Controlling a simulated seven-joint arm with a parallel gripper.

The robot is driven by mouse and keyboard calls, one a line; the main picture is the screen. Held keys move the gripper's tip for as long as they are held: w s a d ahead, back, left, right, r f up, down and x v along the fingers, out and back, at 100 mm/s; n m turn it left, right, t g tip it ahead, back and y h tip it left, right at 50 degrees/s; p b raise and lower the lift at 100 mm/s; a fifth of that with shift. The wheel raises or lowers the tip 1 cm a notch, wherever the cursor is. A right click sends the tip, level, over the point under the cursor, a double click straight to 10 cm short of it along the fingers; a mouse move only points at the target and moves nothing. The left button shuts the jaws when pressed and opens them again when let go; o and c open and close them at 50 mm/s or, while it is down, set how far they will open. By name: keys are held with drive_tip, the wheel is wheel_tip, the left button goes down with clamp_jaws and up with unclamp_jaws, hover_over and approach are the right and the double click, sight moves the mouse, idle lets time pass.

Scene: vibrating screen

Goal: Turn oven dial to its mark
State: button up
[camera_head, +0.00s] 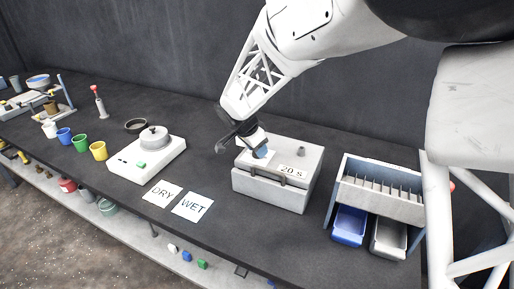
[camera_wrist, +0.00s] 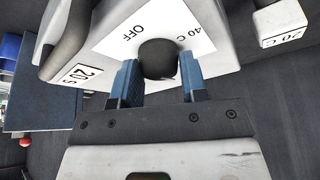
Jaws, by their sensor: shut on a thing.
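The oven (camera_head: 270,185) is a light grey box on the dark bench, with a 20 S label on its front. In the wrist view its dial (camera_wrist: 159,58) is a dark round knob on a white plate (camera_wrist: 118,32) that reads OFF to the left and 40 C to the right. My gripper (camera_wrist: 160,84) has one blue finger on each side of the dial and is shut on it. In the head view my gripper (camera_head: 262,153) is at the oven's top left, and it hides the dial. I cannot make out the dial's pointer or its setting.
A white block (camera_wrist: 282,24) labelled 20 C shows at the wrist view's upper right. DRY (camera_head: 163,194) and WET (camera_head: 192,207) cards and a white scale (camera_head: 147,162) lie left of the oven. A rack with bins (camera_head: 384,188) stands to the right.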

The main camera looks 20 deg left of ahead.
drive_tip(key=n+y, duration=0.1)
drive_tip(key=n, duration=0.3)
drive_tip(key=shift+d+y, duration=0.1)
drive_tip(key=shift+y, duration=0.3)
drive_tip(key=n+y, duration=0.1)
drive_tip(key=n, duration=0.3)
drive_tip(key=shift+y, duration=0.3)
drive_tip(key=shift+d+n+y, duration=0.15)
drive_tip(key=shift+n+y, duration=0.45)
drive_tip(key=shift+n, duration=1.6)
drive_tip(key=shift+n+g+y, duration=0.6)
drive_tip(key=shift+n+g, duration=0.1)
drive_tip(key=shift+n, duration=1.2)
drive_tip(key=n+g, duration=0.1)
drive_tip(key=n, duration=0.3)
drive_tip(key=shift+w+y, duration=0.1)
drive_tip(key=shift+y, duration=0.2)
drive_tip(key=n+g, duration=0.2)
drive_tip(key=n, duration=0.2)
drive_tip(key=shift+w, duration=0.1)
drive_tip(key=n+g, duration=0.1)
drive_tip(key=n, duration=0.2)
drive_tip(key=shift+f+n, duration=0.15)
drive_tip(key=shift+n, duration=0.25)
drive_tip(key=n+g+h, duration=0.1)
drive_tip(key=n+g, duration=0.1)
drive_tip(key=n, duration=0.2)
drive_tip(key=shift+n, duration=0.3)
